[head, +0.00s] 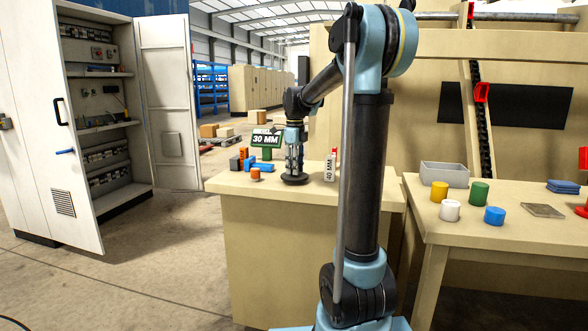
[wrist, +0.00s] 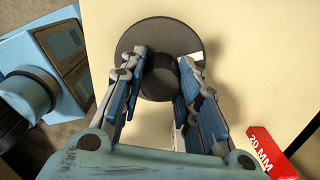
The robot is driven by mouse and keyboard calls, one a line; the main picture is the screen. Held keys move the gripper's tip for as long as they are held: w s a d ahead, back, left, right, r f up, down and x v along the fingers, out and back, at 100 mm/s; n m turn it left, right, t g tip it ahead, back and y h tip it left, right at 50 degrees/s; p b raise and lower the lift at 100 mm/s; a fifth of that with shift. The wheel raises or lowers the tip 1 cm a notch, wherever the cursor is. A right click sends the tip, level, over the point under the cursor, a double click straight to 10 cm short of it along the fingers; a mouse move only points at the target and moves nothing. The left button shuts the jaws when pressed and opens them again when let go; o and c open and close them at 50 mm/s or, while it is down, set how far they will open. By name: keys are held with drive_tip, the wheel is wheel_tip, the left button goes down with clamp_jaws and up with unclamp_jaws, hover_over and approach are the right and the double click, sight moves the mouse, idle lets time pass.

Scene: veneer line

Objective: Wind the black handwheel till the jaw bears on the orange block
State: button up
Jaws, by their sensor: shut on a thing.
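The black handwheel (head: 295,180) lies flat on the near bench top. It shows from above in the wrist view (wrist: 163,92) as a dark disc with a round raised middle. My gripper (head: 294,171) points straight down over it. In the wrist view its two fingers (wrist: 163,70) stand on either side of that raised middle, shut on it. Left of the wheel in the head view are blue parts (head: 262,167), a small orange piece (head: 255,174) and an orange-red block (head: 235,163). The jaw and its contact with any block are too small to make out.
A green sign reading 30 MM (head: 265,140) stands behind the wheel. A red-and-white 40 MM block (head: 330,167) stands right of it. A red 20 MM block (wrist: 265,150) shows in the wrist view. The right-hand table (head: 440,222) holds coloured cylinders and a grey bin (head: 444,174).

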drive_tip(key=shift+w+d, duration=0.1)
drive_tip(key=o, duration=1.1)
wheel_tip(320, 180, up, 12)
drive_tip(key=shift+f, duration=0.1)
drive_tip(key=s+d+f+n+t, duration=0.1)
drive_tip(key=s+d+f+n, duration=0.2)
drive_tip(key=s+f+n, duration=0.5)
drive_tip(key=s+d+f+n, duration=0.3)
drive_tip(key=s+f+n, duration=0.15)
drive_tip(key=s, duration=0.75)
drive_tip(key=s+f+n, duration=0.3)
drive_tip(key=s+f, duration=0.2)
drive_tip(key=f, duration=0.1)
drive_tip(key=s+d+f+n, duration=0.1)
drive_tip(key=s+f+n, duration=0.3)
drive_tip(key=s+f, duration=0.1)
drive_tip(key=s+d+f+n+t, duration=0.1)
drive_tip(key=s+f+n, duration=0.3)
drive_tip(key=s+f, duration=0.1)
drive_tip(key=shift+s+d+f+n, duration=0.15)
drive_tip(key=shift+f+n, duration=0.1)
drive_tip(key=shift+f, duration=0.6)
